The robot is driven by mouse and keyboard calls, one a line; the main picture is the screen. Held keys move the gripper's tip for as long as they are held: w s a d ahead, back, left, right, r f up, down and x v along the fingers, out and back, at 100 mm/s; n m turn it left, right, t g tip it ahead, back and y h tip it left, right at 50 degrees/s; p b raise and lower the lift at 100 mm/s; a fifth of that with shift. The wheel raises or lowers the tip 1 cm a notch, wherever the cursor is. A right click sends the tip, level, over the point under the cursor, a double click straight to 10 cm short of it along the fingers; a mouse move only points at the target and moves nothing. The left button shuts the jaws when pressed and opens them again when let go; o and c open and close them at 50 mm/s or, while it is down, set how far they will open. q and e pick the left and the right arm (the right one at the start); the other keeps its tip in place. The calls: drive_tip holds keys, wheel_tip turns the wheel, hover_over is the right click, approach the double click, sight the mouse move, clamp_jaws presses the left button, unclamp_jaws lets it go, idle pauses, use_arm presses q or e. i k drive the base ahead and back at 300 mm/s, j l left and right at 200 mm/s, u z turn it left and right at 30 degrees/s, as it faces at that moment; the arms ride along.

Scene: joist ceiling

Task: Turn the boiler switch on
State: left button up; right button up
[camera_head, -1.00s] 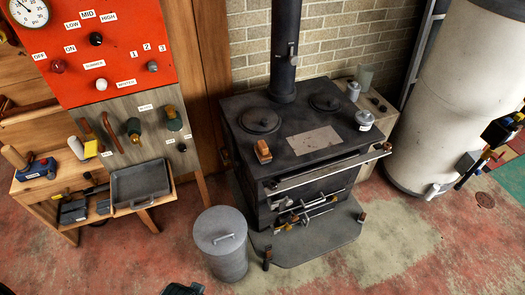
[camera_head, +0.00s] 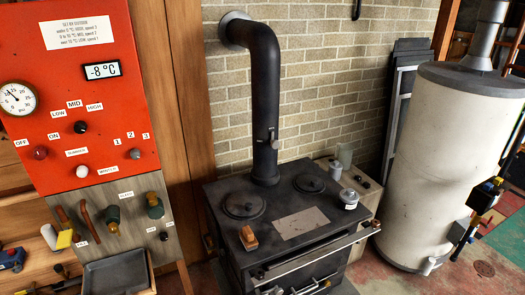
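An orange control panel (camera_head: 110,105) stands at the left. A red-brown knob (camera_head: 40,152) sits between the OFF label (camera_head: 21,143) and the ON label (camera_head: 54,136); its setting is too small to tell. A black knob (camera_head: 80,127) sits below LOW, MID and HIGH. A pale knob (camera_head: 82,171) sits between the SUMMER and WINTER labels. A dark knob (camera_head: 135,153) sits below 1, 2 and 3. A display (camera_head: 102,70) reads -8 °C. A sign (camera_head: 79,33) above gives settings by outside temperature, in small print. Neither of my grippers is in view.
A grey board (camera_head: 128,211) below the panel carries valves and pipes. A black stove (camera_head: 230,215) with a flue pipe (camera_head: 266,110) stands at the centre. A white tank (camera_head: 440,150) stands at the right. A grey tray (camera_head: 115,272) sits below the board.

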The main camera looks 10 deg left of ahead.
sight(40, 153)
drive_tip(key=u, duration=1.3)
